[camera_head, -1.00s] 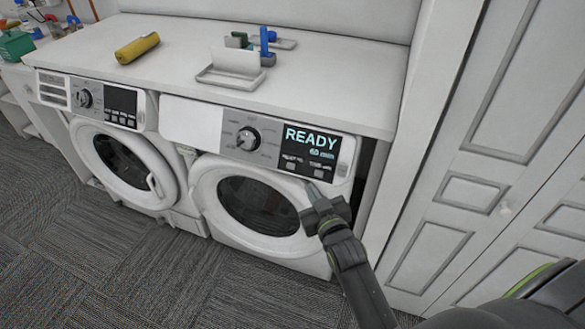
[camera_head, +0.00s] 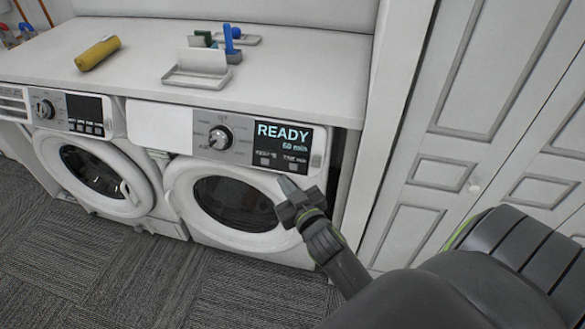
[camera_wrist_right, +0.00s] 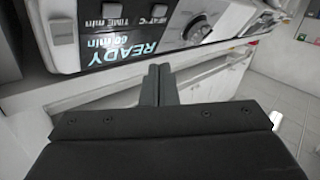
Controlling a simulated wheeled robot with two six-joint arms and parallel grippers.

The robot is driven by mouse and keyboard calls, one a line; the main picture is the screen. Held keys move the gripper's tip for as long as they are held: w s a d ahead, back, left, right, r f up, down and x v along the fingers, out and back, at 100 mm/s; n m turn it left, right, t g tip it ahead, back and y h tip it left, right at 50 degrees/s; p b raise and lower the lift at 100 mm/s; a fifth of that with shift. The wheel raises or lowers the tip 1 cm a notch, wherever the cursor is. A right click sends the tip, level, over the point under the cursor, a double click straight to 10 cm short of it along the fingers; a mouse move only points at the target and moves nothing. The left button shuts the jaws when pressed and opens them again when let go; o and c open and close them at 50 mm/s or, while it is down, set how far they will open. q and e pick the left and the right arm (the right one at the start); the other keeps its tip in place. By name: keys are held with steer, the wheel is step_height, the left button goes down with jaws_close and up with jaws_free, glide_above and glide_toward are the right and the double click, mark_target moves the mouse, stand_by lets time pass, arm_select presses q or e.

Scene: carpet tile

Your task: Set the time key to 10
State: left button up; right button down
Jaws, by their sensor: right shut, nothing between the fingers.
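The right-hand washing machine (camera_head: 240,190) has a dark display (camera_head: 287,138) reading "READY" and "60 min". The time key (camera_head: 289,162) is the small square button at the display's lower right, beside the temperature key (camera_head: 265,160). In the right wrist view the panel is upside down, with the time key (camera_wrist_right: 112,10) at the top. My right gripper (camera_head: 284,183) is shut and empty, its tips just below the display panel in the head view. In the wrist view the closed fingers (camera_wrist_right: 158,72) appear apart from the keys. My left gripper is not in view.
A round dial (camera_head: 220,138) sits left of the display. A second machine (camera_head: 90,165) stands to the left. The countertop (camera_head: 300,70) above holds a yellow roll (camera_head: 98,53) and a white tray (camera_head: 200,78). White cabinet doors (camera_head: 480,110) stand at the right.

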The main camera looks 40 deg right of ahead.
mark_target(293, 167)
steer(key=shift+w+d+f+b, duration=0.6)
steer(key=shift+w+d+b, duration=0.2)
steer(key=shift+d+b, duration=0.1)
steer(key=shift+w+d+f+b, duration=0.65)
steer(key=shift+w+d+b, duration=0.1)
steer(key=shift+d+b, duration=0.15)
steer(key=shift+w+d+f+b, duration=0.6)
steer(key=shift+w+d+b, duration=0.2)
steer(key=shift+d, duration=0.15)
steer(key=shift+d+f, duration=0.1)
steer(key=shift+w+d+f+b, duration=0.1)
steer(key=shift+w+d+b, duration=0.1)
steer(key=shift+b, duration=0.1)
steer(key=shift+w+d+f, duration=0.15)
steer(key=shift+w+d, duration=0.05)
stand_by(0.6)
steer(key=shift+s+a, duration=0.1)
stand_by(0.4)
steer(key=shift+s+a+r, duration=0.35)
steer(key=shift+a, duration=0.1)
steer(key=shift+p, duration=0.3)
